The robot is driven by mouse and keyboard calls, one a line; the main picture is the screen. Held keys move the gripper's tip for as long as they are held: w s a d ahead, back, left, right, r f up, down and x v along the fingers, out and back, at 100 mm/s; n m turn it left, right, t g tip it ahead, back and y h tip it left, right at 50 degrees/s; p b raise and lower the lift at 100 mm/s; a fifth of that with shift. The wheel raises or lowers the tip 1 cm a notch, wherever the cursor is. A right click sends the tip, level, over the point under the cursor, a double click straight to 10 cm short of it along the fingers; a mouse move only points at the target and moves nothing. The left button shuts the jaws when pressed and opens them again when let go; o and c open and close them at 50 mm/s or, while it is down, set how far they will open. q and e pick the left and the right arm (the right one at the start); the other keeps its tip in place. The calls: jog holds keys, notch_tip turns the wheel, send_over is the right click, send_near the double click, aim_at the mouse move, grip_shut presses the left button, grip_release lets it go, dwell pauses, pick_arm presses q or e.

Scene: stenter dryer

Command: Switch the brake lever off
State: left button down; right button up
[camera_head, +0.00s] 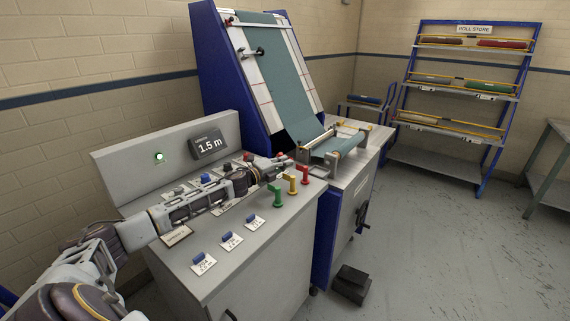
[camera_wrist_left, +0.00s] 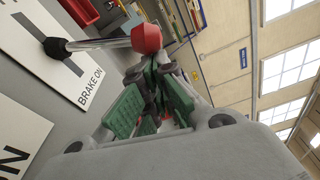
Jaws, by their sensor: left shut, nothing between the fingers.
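The brake lever shows in the left wrist view as a steel rod with a red knob (camera_wrist_left: 146,38) and a black end (camera_wrist_left: 56,47). It lies over a white plate (camera_wrist_left: 32,58) reading BRAKE ON. My left gripper (camera_wrist_left: 160,108), with green finger pads, is shut and empty just beside the red knob; I cannot tell whether they touch. In the head view my left gripper (camera_head: 277,168) is low over the back right of the control panel, close to a red knob (camera_head: 281,156). My arm hides part of the panel. My right gripper is not in view.
Green, yellow and red T-handles (camera_head: 291,183) stand on the panel's right edge, near the gripper. Blue switches (camera_head: 231,238) sit in front of my arm. A display (camera_head: 208,146) reads 1.5 m, beside a lit green lamp (camera_head: 158,156). A roll rack (camera_head: 452,135) stands far right.

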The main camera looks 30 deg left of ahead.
pick_arm(q)
jog(key=shift+r, duration=0.1)
jog(key=shift+a, duration=0.15)
jog(key=shift+r, duration=0.1)
jog(key=shift+a+r+n+p, duration=0.3)
jog(key=shift+n+p, duration=0.15)
jog(key=shift+n, duration=0.15)
jog(key=shift+a, duration=0.15)
jog(key=shift+w+a+r+n+p, duration=0.1)
jog(key=shift+a+r+n+p, duration=0.3)
jog(key=shift+n+p, duration=0.25)
jog(key=a+r+n+t+p, duration=0.1)
jog(key=a+n+p, duration=0.3)
jog(key=a+n, duration=0.2)
jog(key=shift+w+a+r+n+p, duration=0.15)
jog(key=shift+w+a+n+p, duration=0.15)
jog(key=shift+n, duration=0.45)
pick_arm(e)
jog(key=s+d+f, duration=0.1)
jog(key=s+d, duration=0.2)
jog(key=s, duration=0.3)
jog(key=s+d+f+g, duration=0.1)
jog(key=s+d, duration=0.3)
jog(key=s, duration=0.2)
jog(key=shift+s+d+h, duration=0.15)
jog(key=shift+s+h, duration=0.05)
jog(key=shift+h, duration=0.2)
